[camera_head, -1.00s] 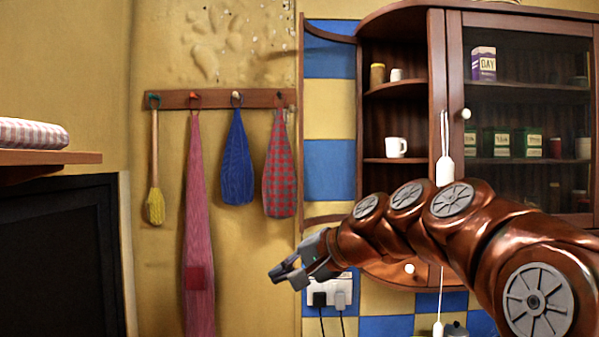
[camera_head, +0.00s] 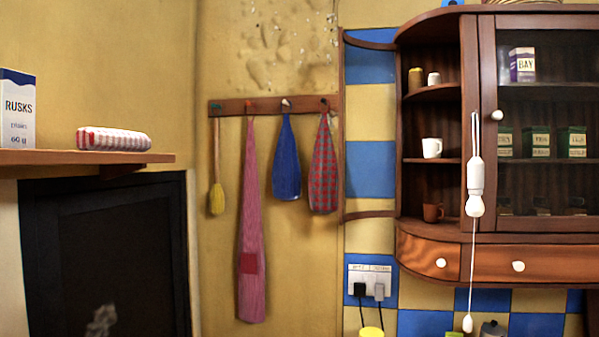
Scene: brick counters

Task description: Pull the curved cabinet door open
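A dark wooden wall cabinet (camera_head: 486,150) hangs at the right. Its glass-fronted door (camera_head: 545,90) looks closed and has a white round knob (camera_head: 497,115) at its left edge. The left end of the cabinet curves around open shelves (camera_head: 430,160), with no door seen across them. A curved drawer front (camera_head: 428,254) with a white knob (camera_head: 441,262) lies below, closed. My gripper and arm are not in view. The cabinet's right side is cut off.
A white pull cord with a white handle (camera_head: 475,180) hangs before the cabinet. A hook rack (camera_head: 268,105) with hanging cloths is left of it. Plugs sit in a socket (camera_head: 369,276).

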